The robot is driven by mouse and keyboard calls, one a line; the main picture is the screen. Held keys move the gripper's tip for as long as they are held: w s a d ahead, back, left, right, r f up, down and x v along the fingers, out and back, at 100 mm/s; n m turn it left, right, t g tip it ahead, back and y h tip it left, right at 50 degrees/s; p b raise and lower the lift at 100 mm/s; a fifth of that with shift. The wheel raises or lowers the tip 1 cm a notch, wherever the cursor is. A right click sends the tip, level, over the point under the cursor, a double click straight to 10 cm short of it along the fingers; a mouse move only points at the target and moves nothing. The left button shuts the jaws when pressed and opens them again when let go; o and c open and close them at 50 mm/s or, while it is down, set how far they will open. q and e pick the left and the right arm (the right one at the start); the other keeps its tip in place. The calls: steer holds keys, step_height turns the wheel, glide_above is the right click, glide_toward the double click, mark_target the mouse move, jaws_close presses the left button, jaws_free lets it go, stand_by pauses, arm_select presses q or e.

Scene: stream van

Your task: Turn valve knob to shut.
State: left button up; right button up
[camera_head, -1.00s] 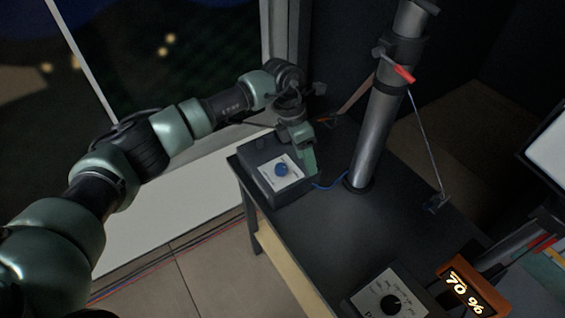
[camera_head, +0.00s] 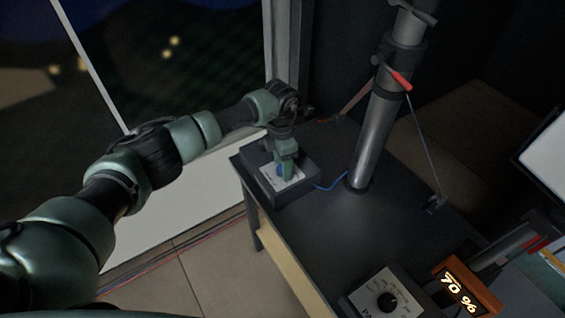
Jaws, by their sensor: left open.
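A dark box with a white label plate (camera_head: 269,178) sits at the far left end of the black table. A blue knob (camera_head: 280,170) is on the plate, and the gripper now hides most of it. My left gripper (camera_head: 286,172) is open, pointing down over the knob. I cannot tell whether its fingers touch the knob. The knob's exact angle is hidden. My right gripper is not in view.
A grey vertical pole (camera_head: 372,140) with a red-handled lever (camera_head: 401,80) stands right of the box.

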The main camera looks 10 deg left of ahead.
arm_select(q)
jaws_close()
steer(key=shift+n, duration=0.3)
steer(key=n+b, duration=0.1)
steer(key=n, duration=0.2)
steer(key=shift+b, duration=0.35)
steer(key=n+b, duration=0.1)
steer(key=n, duration=0.8)
steer(key=shift+b, duration=0.4)
steer(key=n, duration=0.5)
steer(key=shift+a+r+t, duration=0.1)
steer(key=shift+t, duration=0.2)
steer(key=shift+n, duration=0.3)
